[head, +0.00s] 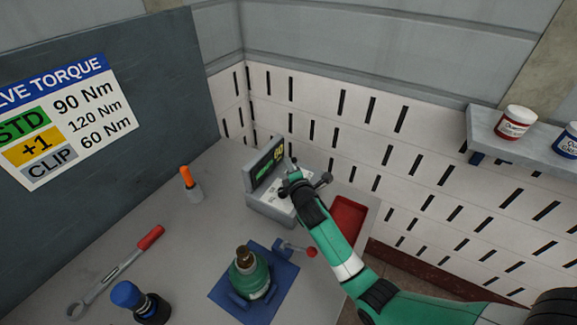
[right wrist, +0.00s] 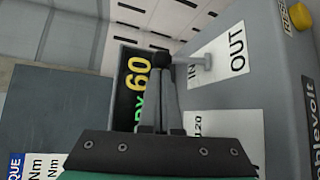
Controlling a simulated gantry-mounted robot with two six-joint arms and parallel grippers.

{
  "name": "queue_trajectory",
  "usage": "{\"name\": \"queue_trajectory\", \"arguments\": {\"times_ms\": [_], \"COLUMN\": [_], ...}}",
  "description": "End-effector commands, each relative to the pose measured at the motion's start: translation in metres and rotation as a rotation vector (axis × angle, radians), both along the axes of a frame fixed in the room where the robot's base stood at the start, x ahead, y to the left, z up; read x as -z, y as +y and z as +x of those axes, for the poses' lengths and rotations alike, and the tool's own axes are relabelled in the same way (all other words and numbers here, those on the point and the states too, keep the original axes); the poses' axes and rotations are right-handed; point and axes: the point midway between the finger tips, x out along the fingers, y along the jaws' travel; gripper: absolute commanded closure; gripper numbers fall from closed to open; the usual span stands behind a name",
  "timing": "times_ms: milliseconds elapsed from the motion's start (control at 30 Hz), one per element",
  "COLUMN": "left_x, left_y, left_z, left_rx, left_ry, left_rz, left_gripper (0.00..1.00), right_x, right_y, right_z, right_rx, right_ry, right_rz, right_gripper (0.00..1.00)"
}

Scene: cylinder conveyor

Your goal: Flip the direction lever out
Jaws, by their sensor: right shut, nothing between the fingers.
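The direction lever (right wrist: 192,62) is a small grey bar with what looks like a black knob (right wrist: 160,57) at its left end. It stands out from the grey box beside a white IN/OUT label (right wrist: 217,55), nearer the IN word. My right gripper (right wrist: 161,72) is shut and empty; its fingertips are just below the knob in the right wrist view. I cannot tell whether they touch it. In the head view the right gripper (head: 291,172) is over the grey box (head: 266,211), and the lever is hard to make out there. My left gripper is not in view.
The box's screen (head: 267,166) stands upright at its back. A red tray (head: 348,216) is to its right.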

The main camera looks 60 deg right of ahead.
Motion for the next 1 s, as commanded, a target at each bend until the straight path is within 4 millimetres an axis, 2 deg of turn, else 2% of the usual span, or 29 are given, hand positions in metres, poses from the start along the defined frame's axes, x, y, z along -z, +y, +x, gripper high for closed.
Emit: {"name": "queue_trajectory", "arguments": {"times_ms": [633,1000], "left_x": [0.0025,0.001], "left_y": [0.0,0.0], "left_z": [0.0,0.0], "left_rx": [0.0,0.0], "left_ry": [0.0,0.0], "left_rz": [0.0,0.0], "left_gripper": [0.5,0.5], "right_x": [-0.0015,-0.004], "right_y": [0.0002,0.0002], "right_z": [-0.0051,-0.009], "right_rx": [0.0,0.0], "right_ry": [-0.1,-0.099], "right_rz": [-0.003,-0.004], "right_gripper": [1.0,1.0]}}
